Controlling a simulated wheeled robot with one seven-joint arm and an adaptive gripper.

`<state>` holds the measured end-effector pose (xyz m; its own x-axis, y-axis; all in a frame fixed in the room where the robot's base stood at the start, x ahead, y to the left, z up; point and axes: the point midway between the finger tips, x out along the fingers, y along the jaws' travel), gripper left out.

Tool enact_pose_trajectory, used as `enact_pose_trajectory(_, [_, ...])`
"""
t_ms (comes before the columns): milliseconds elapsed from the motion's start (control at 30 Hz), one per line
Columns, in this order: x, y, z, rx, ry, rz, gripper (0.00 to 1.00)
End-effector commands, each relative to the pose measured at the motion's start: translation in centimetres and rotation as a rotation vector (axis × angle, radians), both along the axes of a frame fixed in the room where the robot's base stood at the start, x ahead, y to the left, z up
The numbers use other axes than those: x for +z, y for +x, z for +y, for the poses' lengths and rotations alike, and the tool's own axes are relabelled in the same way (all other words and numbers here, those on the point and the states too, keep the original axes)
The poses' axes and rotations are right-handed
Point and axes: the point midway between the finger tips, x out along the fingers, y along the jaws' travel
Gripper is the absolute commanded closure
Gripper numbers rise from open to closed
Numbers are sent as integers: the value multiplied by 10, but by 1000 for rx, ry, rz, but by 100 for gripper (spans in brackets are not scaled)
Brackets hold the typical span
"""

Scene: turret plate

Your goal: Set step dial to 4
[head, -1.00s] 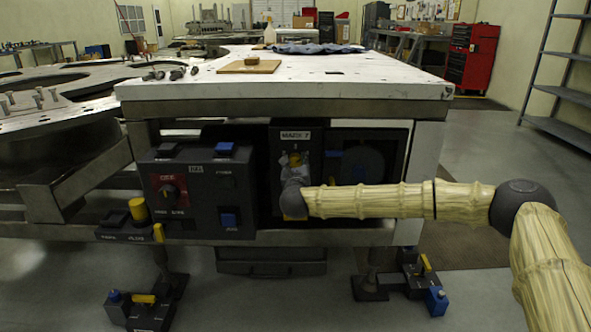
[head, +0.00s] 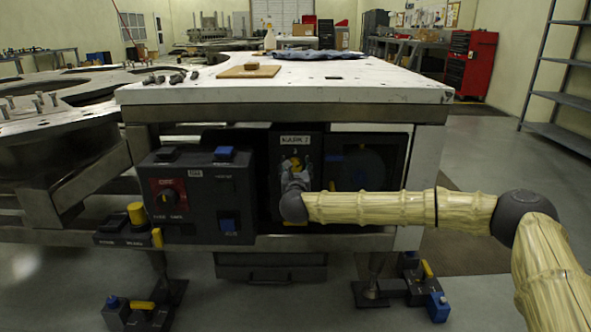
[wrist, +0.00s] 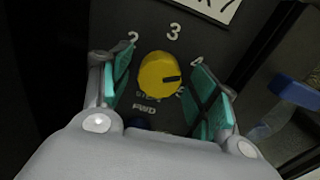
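The step dial is a round yellow knob (wrist: 153,72) with a black pointer mark, on a dark panel. In the wrist view, the mark points right, a little below the numeral 4 (wrist: 197,62). Numerals 2 and 3 (wrist: 174,31) stand above the knob; FWD lettering is below it. My gripper (wrist: 165,68) is open, with one teal-padded finger to each side of the knob and gaps between. In the head view my gripper (head: 296,176) is in front of the panel, and the yellow dial (head: 292,162) shows just above it.
A dark control box (head: 200,205) with a red-backed knob and blue buttons stands left of the panel. A dark recess with a round part (head: 365,165) is to the right, with a blue part by it. The white tabletop (head: 400,88) overhangs the panel.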

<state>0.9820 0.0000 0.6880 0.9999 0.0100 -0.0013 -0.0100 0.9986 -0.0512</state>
Motion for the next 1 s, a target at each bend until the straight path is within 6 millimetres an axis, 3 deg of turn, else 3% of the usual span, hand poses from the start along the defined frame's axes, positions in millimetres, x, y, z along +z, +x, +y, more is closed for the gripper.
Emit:
enact_pose_trajectory(367, [1, -5, 0, 0, 0, -1, 38])
enact_pose_trajectory(1000, [0, -105, -1, 1, 0, 0, 38])
